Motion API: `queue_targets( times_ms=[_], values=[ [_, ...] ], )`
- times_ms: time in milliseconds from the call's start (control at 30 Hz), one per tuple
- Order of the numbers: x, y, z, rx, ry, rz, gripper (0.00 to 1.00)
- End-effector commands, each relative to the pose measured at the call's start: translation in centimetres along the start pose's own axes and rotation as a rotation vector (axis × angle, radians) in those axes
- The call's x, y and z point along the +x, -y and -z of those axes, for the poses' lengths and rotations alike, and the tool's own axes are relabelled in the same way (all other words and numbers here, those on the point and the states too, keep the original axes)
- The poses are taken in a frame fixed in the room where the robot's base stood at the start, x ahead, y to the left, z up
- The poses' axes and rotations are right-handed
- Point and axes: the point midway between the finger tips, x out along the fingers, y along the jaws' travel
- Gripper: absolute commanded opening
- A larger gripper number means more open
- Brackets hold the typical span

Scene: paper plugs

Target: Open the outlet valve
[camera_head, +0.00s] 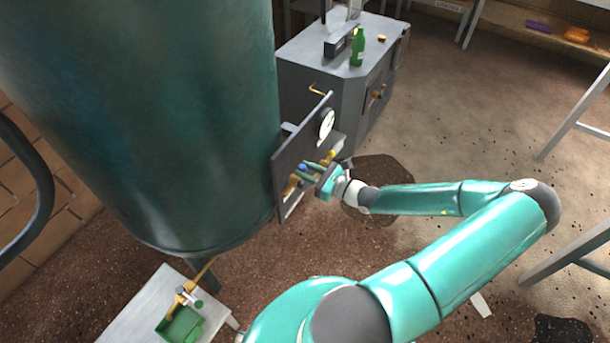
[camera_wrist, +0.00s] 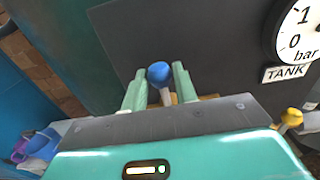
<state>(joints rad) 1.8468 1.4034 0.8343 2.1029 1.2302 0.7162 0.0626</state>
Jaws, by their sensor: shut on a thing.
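A dark panel (camera_head: 290,160) stands beside the large green tank (camera_head: 160,110), with a round gauge (camera_head: 326,124) on it; the wrist view shows the gauge's label, TANK (camera_wrist: 287,73). A blue-knobbed valve lever (camera_wrist: 158,73) stands out from the panel; its knob also shows in the head view (camera_head: 302,167). My gripper (camera_wrist: 161,84) is shut on this lever, with its pale green fingers on either side of the stem. A yellow-knobbed lever (camera_wrist: 292,117) is to the right, apart from the fingers. No label naming the outlet valve is readable.
A brass tap (camera_head: 183,290) sits over a green container (camera_head: 180,325) on a pale stand at lower left. A grey cabinet (camera_head: 330,80) behind the panel bears a green bottle (camera_head: 358,48). Open brown floor (camera_head: 450,120) lies to the right.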

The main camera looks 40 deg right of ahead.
Motion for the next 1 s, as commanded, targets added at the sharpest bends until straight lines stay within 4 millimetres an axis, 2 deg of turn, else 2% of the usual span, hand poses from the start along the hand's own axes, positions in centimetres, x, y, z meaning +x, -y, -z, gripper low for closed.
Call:
queue_targets(
  times_ms=[233, 533, 867, 1000],
  values=[
    [0.0, 0.2, 0.1, 0.027, -0.001, -0.001, 0.16],
    [0.0, 2.1, 0.3, 0.248, -0.002, 0.0, 0.16],
    [-0.1, 2.3, 0.4, 0.275, -0.001, 0.001, 0.16],
    [0.0, 2.9, 0.6, 0.345, -0.003, 0.0, 0.16]
  ],
)
